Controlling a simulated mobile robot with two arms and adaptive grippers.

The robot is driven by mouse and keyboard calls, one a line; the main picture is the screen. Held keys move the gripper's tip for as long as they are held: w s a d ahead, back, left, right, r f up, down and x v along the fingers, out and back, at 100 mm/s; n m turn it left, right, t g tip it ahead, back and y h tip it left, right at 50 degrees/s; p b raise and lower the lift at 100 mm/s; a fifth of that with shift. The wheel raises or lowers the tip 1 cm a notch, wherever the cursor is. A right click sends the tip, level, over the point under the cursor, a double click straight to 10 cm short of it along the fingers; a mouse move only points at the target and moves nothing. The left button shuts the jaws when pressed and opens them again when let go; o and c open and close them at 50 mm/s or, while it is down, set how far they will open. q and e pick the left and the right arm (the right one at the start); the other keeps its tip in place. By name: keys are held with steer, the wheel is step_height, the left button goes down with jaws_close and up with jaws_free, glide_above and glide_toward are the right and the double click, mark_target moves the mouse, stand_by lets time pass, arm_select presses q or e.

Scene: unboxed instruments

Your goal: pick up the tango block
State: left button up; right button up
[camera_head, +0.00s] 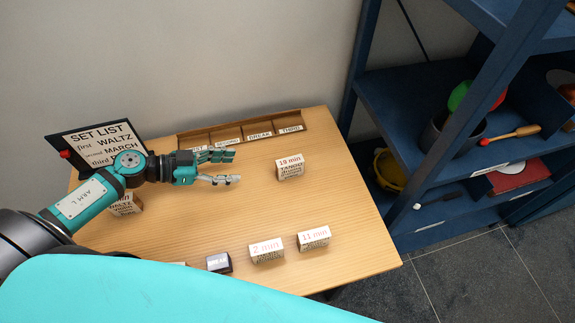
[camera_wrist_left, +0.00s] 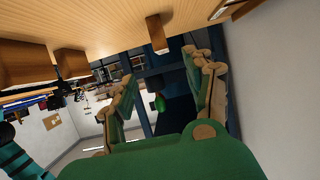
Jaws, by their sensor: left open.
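The tango block (camera_head: 290,168), a pale block marked "19 min TANGO", stands upright on the right half of the wooden table. My left gripper (camera_head: 233,167) is open and empty, to the left of the block, with its fingers pointing toward it and a clear gap between. In the left wrist view the gripper (camera_wrist_left: 166,72) is open too. There a small block (camera_wrist_left: 156,35), likely the tango block, hangs from the upside-down table beyond the fingertips. My right gripper is not in view.
A slotted wooden tray (camera_head: 303,121) lies at the table's back edge. The set list sign (camera_head: 98,140) stands at the left. A waltz block (camera_head: 126,208) is partly behind my arm. A "2 min" block (camera_head: 267,251), an "11 min" block (camera_head: 314,239) and a dark block (camera_head: 218,263) stand in front.

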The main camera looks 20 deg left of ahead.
arm_select(q)
steer(key=p, duration=0.1)
glide_toward(290, 166)
steer(key=w+d+f, duration=0.1)
steer(key=w+f, duration=0.1)
steer(key=w, duration=0.1)
steer(key=w+d+f, duration=0.1)
steer(key=f, duration=0.1)
steer(key=shift+w+d, duration=0.2)
steer(key=shift+d, duration=0.1)
steer(key=x, duration=0.5)
steer(key=shift+d+f, duration=0.2)
steer(key=shift+d, duration=0.15)
steer(key=shift+s, duration=0.1)
jaws_close()
